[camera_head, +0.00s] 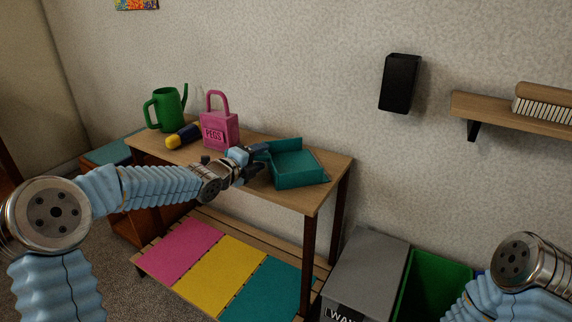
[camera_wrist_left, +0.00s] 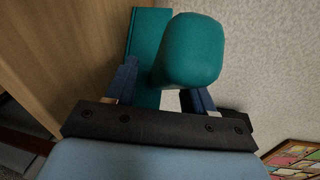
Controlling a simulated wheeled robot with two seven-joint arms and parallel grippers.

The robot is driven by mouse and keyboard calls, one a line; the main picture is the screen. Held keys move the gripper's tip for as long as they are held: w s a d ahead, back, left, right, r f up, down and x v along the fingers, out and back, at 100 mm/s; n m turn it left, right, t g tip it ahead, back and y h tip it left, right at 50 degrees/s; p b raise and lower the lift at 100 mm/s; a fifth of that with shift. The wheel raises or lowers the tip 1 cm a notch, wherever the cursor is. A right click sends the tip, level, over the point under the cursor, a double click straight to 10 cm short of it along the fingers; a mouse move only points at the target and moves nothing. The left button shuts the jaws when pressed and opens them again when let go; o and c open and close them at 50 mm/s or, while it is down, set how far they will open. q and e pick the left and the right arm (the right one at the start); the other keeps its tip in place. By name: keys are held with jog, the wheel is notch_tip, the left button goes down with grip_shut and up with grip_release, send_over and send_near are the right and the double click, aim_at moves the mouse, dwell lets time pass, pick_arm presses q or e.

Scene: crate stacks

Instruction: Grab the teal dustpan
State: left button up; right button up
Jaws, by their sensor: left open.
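The teal dustpan (camera_head: 298,169) lies on the wooden table near its right end, its handle side toward my left gripper (camera_head: 260,159). In the left wrist view, the rounded end of the dustpan's handle (camera_wrist_left: 190,50) fills the space in front of my left gripper (camera_wrist_left: 161,88). The two blue fingers are open, one on each side of the handle. I cannot tell whether either finger touches it. My right arm enters at the lower right of the head view, but its gripper is out of view.
The wooden table (camera_head: 322,158) also holds a green watering can (camera_head: 167,108), a pink pegs holder (camera_head: 218,129) and a yellow-and-blue torch-like object (camera_head: 183,137). Below are pink, yellow and teal panels. A grey bin (camera_head: 366,265) and green bin (camera_head: 430,280) stand at right.

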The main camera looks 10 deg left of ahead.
pick_arm(q)
grip_shut()
dwell(0.3)
